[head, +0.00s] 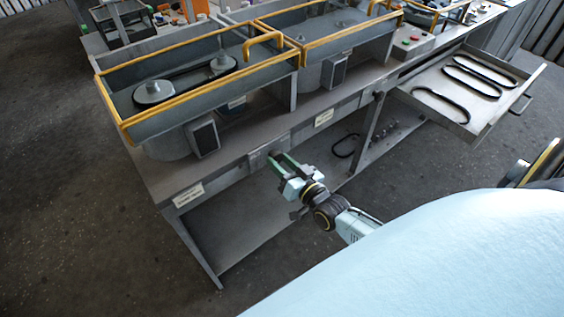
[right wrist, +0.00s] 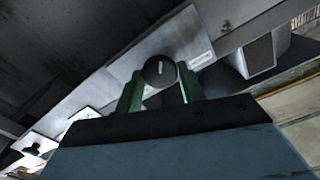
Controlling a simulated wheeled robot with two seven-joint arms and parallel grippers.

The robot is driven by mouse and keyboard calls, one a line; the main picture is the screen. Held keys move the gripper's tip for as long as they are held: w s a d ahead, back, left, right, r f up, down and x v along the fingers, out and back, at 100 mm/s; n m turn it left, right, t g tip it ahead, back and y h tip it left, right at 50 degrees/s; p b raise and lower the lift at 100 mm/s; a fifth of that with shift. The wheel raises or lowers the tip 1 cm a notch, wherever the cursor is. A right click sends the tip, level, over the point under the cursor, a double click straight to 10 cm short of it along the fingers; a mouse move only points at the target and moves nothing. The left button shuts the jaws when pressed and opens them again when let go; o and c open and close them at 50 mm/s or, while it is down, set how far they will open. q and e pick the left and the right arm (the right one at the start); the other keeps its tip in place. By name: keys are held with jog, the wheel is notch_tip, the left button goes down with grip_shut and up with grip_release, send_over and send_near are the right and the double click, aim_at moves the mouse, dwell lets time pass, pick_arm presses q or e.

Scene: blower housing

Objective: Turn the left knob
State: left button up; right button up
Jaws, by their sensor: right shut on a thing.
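The left knob (right wrist: 159,71) is a round dark knob with a pale line mark, on the front panel of the bench. In the right wrist view the mark stands nearly upright. My right gripper (right wrist: 160,92) has its two green fingers on either side of the knob and is shut on it. In the head view the right gripper (head: 274,157) reaches the bench's front edge below the left blower housing (head: 200,85), and its fingers largely hide the knob. My left gripper is not in view.
A second housing (head: 325,45) stands to the right on the bench. An open drawer (head: 460,122) with several black belts juts out at the right. A small dark knob (head: 379,95) sits on the front edge near it. The floor (head: 80,230) at left is clear.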

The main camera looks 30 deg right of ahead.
dwell(0.3)
jog(key=o, duration=1)
jog(key=shift+c, duration=0.2)
jog(key=s+d, duration=0.1)
jog(key=s, duration=1.2)
jog(key=shift+s+p, duration=0.2)
jog(key=shift+p, duration=0.25)
